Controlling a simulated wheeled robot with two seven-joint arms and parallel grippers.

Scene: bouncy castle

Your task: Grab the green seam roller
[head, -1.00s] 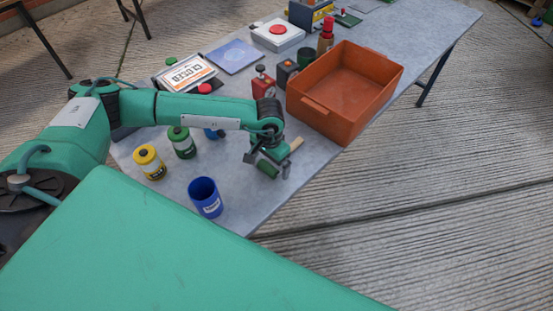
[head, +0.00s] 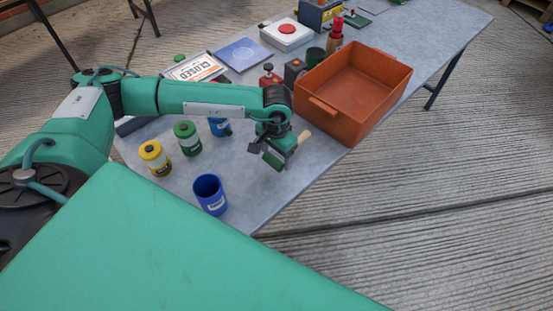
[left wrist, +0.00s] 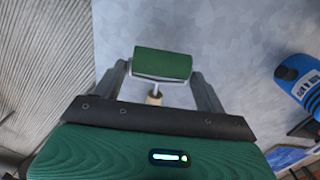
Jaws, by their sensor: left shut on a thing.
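The green seam roller has a green cylinder (head: 272,160) and a pale wooden handle (head: 304,137). My left gripper (head: 271,153) is shut on it, over the front part of the table. In the left wrist view the green cylinder (left wrist: 162,63) lies across between the fingertips, with its wire frame and handle end (left wrist: 154,97) behind it. The gap under the roller is hard to judge. My right gripper is in neither view.
An orange bin (head: 353,100) stands right of the gripper. A blue cup (head: 210,194), a yellow jar (head: 154,157), a green jar (head: 187,138) and a blue bottle (head: 220,127) stand left of it. The table's front corner is clear.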

